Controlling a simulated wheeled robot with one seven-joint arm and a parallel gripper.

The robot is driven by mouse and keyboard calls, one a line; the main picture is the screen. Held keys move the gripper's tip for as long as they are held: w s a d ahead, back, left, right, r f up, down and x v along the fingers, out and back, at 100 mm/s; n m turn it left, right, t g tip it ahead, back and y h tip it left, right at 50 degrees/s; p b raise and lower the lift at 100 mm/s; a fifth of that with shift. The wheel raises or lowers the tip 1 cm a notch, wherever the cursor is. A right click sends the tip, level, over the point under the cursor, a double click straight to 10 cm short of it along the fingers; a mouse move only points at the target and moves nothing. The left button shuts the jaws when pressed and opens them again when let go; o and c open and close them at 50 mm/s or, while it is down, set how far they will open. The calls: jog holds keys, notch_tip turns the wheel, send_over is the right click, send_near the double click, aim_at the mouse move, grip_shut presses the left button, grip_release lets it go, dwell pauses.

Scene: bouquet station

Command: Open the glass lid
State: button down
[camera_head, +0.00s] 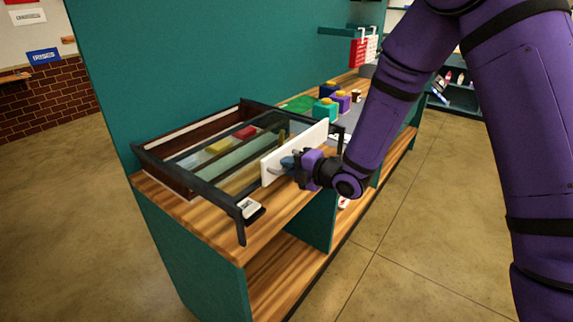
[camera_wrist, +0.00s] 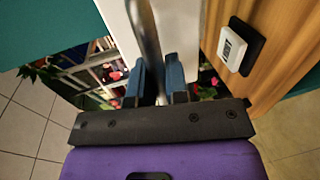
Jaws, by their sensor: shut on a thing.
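The glass lid (camera_head: 238,168) lies in a dark frame over a shallow wooden case (camera_head: 160,166) on the counter, and coloured items show through the glass. A white panel (camera_head: 293,154) stands along its right side and shows in the wrist view (camera_wrist: 181,25). My gripper (camera_head: 289,163) is at this panel. In the wrist view, the blue fingers of my gripper (camera_wrist: 158,75) are shut on a grey metal handle bar (camera_wrist: 147,32) in front of the panel. The handle's lower end is hidden by the gripper. I cannot tell whether the lid is slightly raised.
A small white box with a dark base (camera_head: 250,208) lies on the wooden counter (camera_head: 195,217) by the case's near corner. Teal and purple blocks (camera_head: 326,108) stand behind the panel. A teal wall (camera_head: 200,60) rises behind the case. Open floor (camera_head: 385,250) lies at right.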

jog(key=c, duration=1.1)
grip_release()
jog(key=shift+c, duration=0.2)
jog(key=v, duration=1.1)
jog(key=shift+f, duration=0.1)
jog(key=s+d+r+m+t+h, duration=0.1)
jog(key=s+d+r+m+h, duration=0.2)
jog(key=d+r+m+h, duration=0.95)
jog(key=s+d+r+m+g, duration=0.1)
jog(key=s+d+r+m, duration=0.1)
jog(key=s+m, duration=0.3)
jog(key=s+d+r+m+g, duration=0.2)
jog(key=s+m, duration=0.3)
jog(key=s, duration=0.5)
jog(key=s+d+r+m+g, duration=0.2)
jog(key=s+d+r+m, duration=0.1)
jog(key=s+m, duration=0.3)
jog(key=shift+s+r, duration=0.55)
jog(key=shift+s, duration=0.5)
